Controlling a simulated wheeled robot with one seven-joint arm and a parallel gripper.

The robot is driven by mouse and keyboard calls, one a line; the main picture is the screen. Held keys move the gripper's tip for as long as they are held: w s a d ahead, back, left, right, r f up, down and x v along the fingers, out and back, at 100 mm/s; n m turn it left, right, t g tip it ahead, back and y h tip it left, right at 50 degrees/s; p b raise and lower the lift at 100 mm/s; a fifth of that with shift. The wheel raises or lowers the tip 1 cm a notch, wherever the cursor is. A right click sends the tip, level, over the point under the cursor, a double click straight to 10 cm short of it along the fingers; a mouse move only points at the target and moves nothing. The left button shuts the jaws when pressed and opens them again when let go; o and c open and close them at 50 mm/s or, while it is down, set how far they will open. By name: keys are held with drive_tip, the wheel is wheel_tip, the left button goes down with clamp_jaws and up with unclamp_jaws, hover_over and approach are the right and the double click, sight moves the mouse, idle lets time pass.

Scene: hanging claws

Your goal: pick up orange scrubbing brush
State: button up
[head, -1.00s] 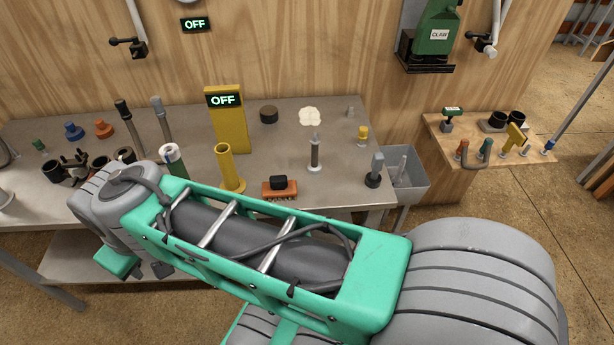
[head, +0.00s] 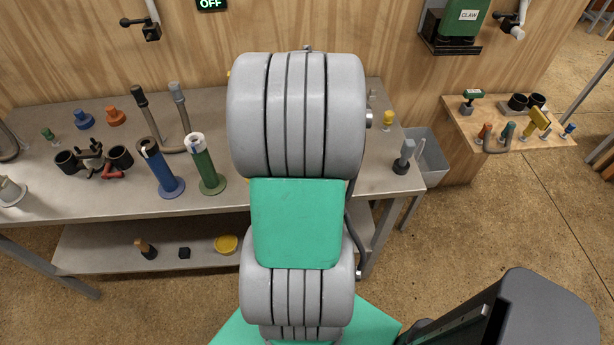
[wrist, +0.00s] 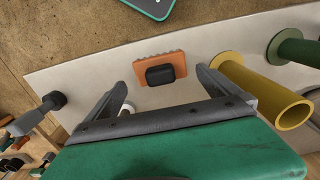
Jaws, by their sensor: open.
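The orange scrubbing brush (wrist: 141,73) has a black handle block on top and lies flat on the grey table. It shows in the wrist view near the top middle; in the head view it is hidden behind my arm. My gripper (wrist: 161,79) is open, with one finger to the left and one to the right of the brush in the picture. The fingers look short of the brush and nothing is between them. How high they are above the table is hard to tell.
A yellow tube (wrist: 266,96) stands close beside my right finger, with a green cylinder (wrist: 292,48) beyond it. In the head view, a blue cylinder (head: 160,168) and several tools stand left of my arm. A grey bin (head: 430,160) is right of the table (head: 90,197).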

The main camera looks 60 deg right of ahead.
wheel_tip(320, 180, down, 7)
drive_tip(key=shift+w+d+r+p, duration=0.15)
drive_tip(key=shift+p, duration=0.55)
drive_tip(key=c, duration=1.2)
